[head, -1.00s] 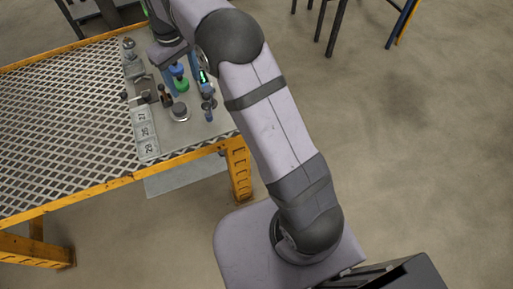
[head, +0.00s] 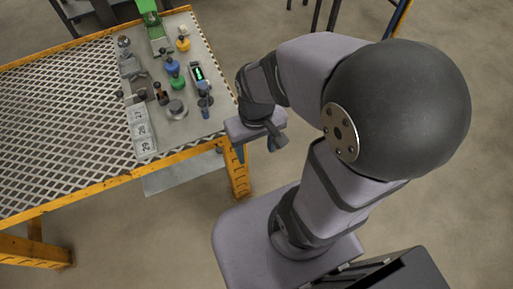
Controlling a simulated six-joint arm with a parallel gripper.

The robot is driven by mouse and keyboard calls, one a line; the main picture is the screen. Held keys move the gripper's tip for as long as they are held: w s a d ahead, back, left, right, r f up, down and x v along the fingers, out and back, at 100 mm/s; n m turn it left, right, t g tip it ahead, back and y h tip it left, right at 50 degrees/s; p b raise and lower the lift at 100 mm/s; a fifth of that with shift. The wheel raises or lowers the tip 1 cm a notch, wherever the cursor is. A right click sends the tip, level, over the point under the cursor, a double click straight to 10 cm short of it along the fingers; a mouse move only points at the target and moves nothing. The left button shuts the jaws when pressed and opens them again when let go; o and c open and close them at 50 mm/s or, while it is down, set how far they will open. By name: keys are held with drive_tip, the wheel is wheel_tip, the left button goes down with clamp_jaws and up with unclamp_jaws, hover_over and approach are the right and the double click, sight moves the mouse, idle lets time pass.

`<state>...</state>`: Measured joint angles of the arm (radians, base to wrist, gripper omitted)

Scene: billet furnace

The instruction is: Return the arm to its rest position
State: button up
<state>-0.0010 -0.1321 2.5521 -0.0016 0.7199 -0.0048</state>
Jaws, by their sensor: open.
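My arm is folded back, with its large dark elbow joint raised at the right of the head view. My gripper (head: 259,146) hangs beside the right edge of the yellow-framed table (head: 110,186), near its front corner. Its fingers are apart and nothing shows between them. The gripper is clear of the control panel (head: 195,45) on the table. My forearm and wrist hide part of the floor behind them.
The panel carries a green lever (head: 155,25), a blue knob (head: 172,67), a green knob (head: 178,83), a yellow knob (head: 183,44) and a lit display (head: 198,73). Number plates (head: 141,130) lie at its front. Open floor (head: 470,190) lies to the right.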

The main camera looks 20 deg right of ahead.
drive_tip(key=shift+s, duration=0.1)
drive_tip(key=shift+r+p, duration=0.75)
drive_tip(key=shift+p, duration=0.05)
